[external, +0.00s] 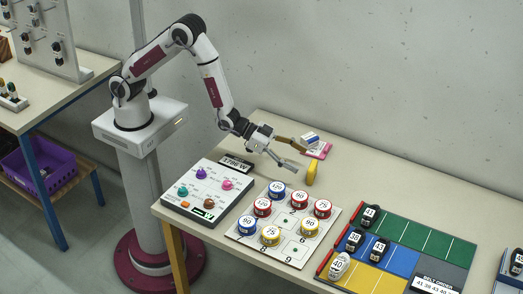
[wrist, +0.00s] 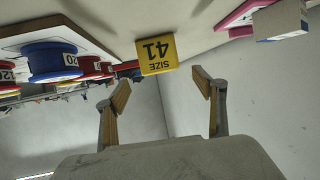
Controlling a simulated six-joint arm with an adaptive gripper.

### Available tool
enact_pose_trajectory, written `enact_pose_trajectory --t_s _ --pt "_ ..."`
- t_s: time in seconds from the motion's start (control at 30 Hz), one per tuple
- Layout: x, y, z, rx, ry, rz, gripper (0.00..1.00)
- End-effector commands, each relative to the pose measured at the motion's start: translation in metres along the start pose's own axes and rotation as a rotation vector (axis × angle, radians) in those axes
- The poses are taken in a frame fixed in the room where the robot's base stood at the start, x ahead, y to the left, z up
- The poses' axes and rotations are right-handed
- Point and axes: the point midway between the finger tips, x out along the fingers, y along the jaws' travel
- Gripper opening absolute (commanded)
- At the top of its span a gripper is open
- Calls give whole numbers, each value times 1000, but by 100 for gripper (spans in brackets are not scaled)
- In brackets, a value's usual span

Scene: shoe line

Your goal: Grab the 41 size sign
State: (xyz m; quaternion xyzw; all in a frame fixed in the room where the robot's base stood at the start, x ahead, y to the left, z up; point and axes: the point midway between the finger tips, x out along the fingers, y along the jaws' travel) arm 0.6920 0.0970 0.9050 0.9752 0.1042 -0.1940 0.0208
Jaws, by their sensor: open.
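The size 41 sign is a small yellow block, standing on the table just beyond my fingertips in the external view (external: 311,173). In the wrist view the sign (wrist: 156,54) shows upside down, with "SIZE 41" readable, centred ahead of the gap between my fingers. My gripper (external: 303,162) is open and empty, reaching low over the table from the left. In the wrist view my gripper (wrist: 163,90) has its two fingers spread wide, one on each side of the sign's line. The fingers look apart from the sign.
A pink-and-white item (external: 318,150) with a small box (external: 309,139) lies behind the sign. A white board (external: 245,230) with several round coloured spools stands in front. A panel with knobs (external: 207,192) is at the left. Shoes stand on a coloured mat (external: 425,240) at the right.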

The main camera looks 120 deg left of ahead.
Motion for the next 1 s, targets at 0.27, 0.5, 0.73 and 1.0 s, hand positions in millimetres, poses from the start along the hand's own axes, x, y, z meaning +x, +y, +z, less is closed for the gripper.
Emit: enact_pose_trajectory --t_s 0.27,0.5,0.73,1.0 --pt "7 0 0 0 0 0 69" --pt "8 0 0 0 0 0 69" --pt "18 0 0 0 0 0 69" --pt "42 0 -1 0 1 0 69"
